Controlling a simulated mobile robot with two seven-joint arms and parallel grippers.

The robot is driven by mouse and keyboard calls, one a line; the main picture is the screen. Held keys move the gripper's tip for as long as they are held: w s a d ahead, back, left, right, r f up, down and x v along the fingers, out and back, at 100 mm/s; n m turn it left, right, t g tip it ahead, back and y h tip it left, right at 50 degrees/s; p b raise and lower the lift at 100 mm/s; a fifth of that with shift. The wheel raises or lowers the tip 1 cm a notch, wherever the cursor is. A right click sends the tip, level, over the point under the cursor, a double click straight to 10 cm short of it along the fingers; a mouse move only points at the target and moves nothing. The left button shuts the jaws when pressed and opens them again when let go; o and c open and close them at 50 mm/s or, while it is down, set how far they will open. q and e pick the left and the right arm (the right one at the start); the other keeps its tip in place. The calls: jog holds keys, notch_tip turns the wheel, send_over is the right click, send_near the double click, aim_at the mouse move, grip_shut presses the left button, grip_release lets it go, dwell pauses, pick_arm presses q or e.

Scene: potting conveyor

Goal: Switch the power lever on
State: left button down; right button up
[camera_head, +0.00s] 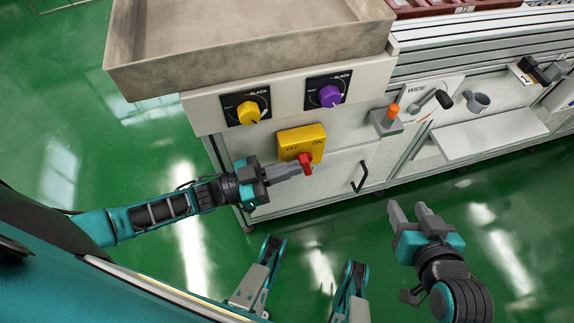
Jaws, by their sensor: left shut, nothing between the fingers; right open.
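The power lever (305,163) is a red handle on a yellow box (299,138) marked OFF on the left and ON on the right. The box is fixed to the front of the white cabinet. The lever hangs down, toward the ON side. My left gripper (299,168) is shut and empty, with its fingertips at the left side of the lever; I cannot tell whether they touch it. My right gripper (406,209) is open and empty, over the floor to the right, apart from the cabinet.
Above the box are a yellow knob (248,112) and a purple knob (330,96). A black door handle (359,176) sticks out to the right of the lever. Green floor is open in front.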

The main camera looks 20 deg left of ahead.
pick_arm(q)
jog(key=shift+r+p, duration=0.2)
jog(key=shift+p, duration=0.15)
pick_arm(e)
jog(key=shift+s+d+r, duration=0.1)
jog(key=shift+d+r, duration=0.05)
jog(key=shift+d, duration=0.05)
pick_arm(q)
jog(key=g+y+p, duration=0.1)
jog(key=y+p, duration=0.1)
jog(key=p, duration=0.2)
jog(key=d+r+g+y+p, duration=0.1)
jog(key=p, duration=0.4)
jog(key=w+g+y+p, duration=0.1)
jog(key=y+p, duration=0.1)
jog(key=p, duration=0.2)
jog(key=shift+d+r+g+y, duration=0.3)
jog(key=shift+r+g, duration=0.05)
jog(key=shift+g, duration=0.05)
pick_arm(e)
notch_tip(320, 180, up, 9)
jog(key=s+d+h, duration=0.1)
jog(key=d, duration=0.1)
jog(key=shift+s+d+r, duration=0.15)
jog(key=shift+s+d, duration=0.05)
jog(key=shift+d, duration=0.1)
pick_arm(q)
jog(key=shift+p, duration=0.3)
pick_arm(e)
jog(key=shift+r, duration=0.1)
